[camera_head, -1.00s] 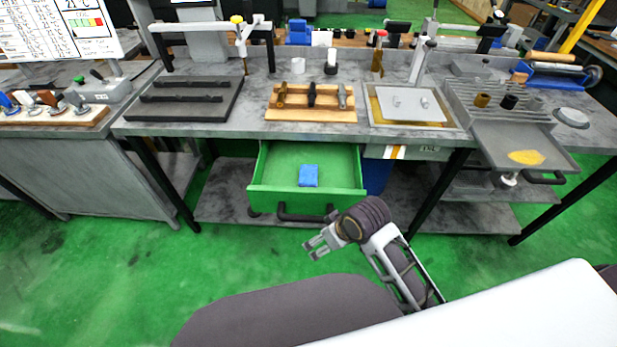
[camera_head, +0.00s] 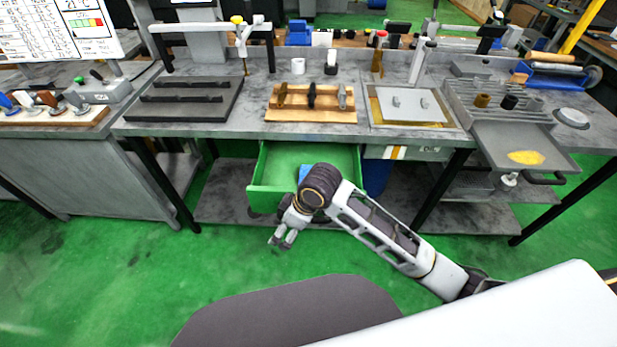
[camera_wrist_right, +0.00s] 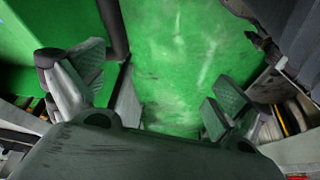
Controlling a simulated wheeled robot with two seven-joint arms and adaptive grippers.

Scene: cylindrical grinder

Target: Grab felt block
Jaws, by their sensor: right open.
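The blue felt block (camera_head: 303,172) lies in the open green drawer (camera_head: 277,165) under the bench. My right arm covers most of the block in the head view, and the block does not show in the wrist view. My right gripper (camera_head: 281,240) is open and empty, in front of the drawer with its fingers pointing down. In the right wrist view the gripper (camera_wrist_right: 155,95) has its fingers spread with green floor between them. My left gripper is not in view.
The drawer's dark handle (camera_wrist_right: 113,30) and part of the drawer (camera_wrist_right: 40,30) show at the upper left of the wrist view. The bench above carries a wooden holder (camera_head: 310,115), a dark tray (camera_head: 185,108) and a grey plate (camera_head: 410,103). Floor in front is clear.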

